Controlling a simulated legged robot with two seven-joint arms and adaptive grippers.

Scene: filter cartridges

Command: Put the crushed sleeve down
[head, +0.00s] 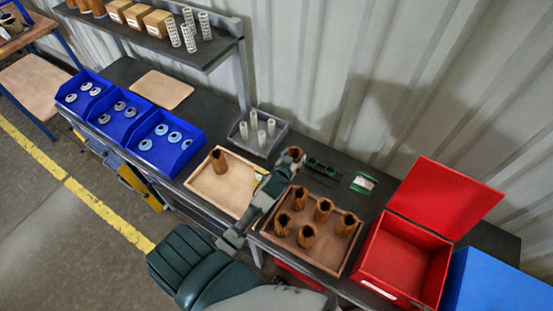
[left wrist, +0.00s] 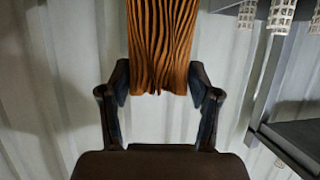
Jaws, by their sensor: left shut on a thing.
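My left gripper (head: 289,163) is shut on a brown pleated sleeve (head: 296,153), held above the bench behind the brown tray. In the left wrist view the sleeve (left wrist: 161,45) sits between both fingers of the gripper (left wrist: 159,82), its pleats wavy and uneven; its upper end is cut off by the frame. Another brown sleeve (head: 218,161) stands in a light wooden tray (head: 238,206). Several brown sleeves (head: 323,209) stand in the brown tray (head: 313,264). My right gripper is not in view.
An open red box (head: 402,250) with a raised lid (head: 446,198) stands at the right, beside a blue box (head: 497,284). A grey tray (head: 258,147) holds several pale cylinders. Blue bins (head: 164,143) with round parts line the left. A green-and-white item (head: 363,183) lies behind the brown tray.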

